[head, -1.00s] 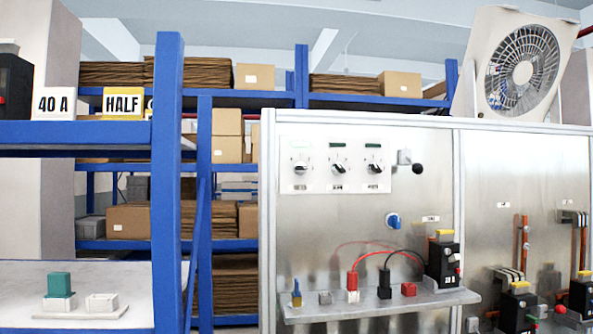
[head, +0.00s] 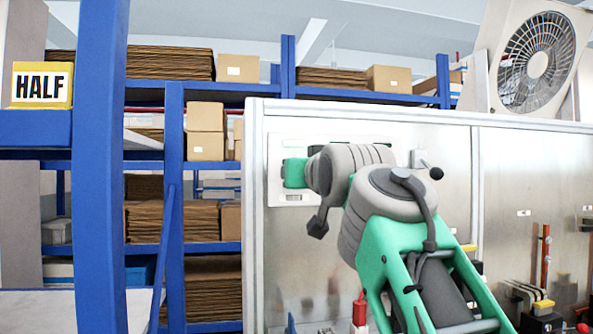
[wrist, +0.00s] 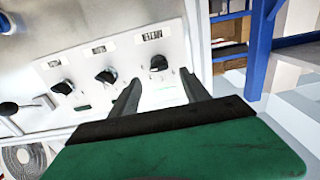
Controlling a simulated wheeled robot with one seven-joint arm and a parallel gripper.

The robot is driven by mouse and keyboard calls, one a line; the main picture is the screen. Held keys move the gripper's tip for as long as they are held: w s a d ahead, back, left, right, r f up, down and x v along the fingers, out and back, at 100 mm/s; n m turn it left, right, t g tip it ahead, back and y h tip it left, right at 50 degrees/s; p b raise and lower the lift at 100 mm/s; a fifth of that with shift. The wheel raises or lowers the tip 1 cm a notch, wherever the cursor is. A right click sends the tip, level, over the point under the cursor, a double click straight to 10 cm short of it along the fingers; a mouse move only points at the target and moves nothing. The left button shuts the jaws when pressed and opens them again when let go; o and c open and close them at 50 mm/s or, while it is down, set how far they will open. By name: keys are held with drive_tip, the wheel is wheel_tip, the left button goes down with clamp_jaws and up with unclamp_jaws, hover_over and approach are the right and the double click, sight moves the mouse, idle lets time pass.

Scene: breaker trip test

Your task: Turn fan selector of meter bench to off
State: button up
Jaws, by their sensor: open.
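The meter bench's white selector plate (head: 290,141) is mostly behind my arm in the head view. Its three black knobs show in the wrist view: one at the right (wrist: 158,63), a middle one (wrist: 106,76) and one at the left (wrist: 62,87). Each has a small label, too blurred to read surely, so I cannot tell which is the fan selector. My gripper (wrist: 160,77) is open and empty, its fingers toward the right-hand knob in the wrist view, which lies just past the fingertips. Contact cannot be told. In the head view my wrist hides the knobs and fingers.
A black-tipped lever (head: 436,173) sticks out right of the plate. A fan (head: 538,62) stands on top of the bench (head: 400,113). A red plug (head: 360,310) is below my arm. A blue shelf post (head: 100,170) stands at the left.

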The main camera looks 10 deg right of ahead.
drive_tip(key=w+p, duration=0.1)
drive_tip(key=w, duration=0.4)
drive_tip(key=shift+w+f+p, duration=0.1)
drive_tip(key=shift+w+p, duration=0.1)
drive_tip(key=shift+p, duration=0.1)
drive_tip(key=shift+c, duration=0.2)
clamp_jaws()
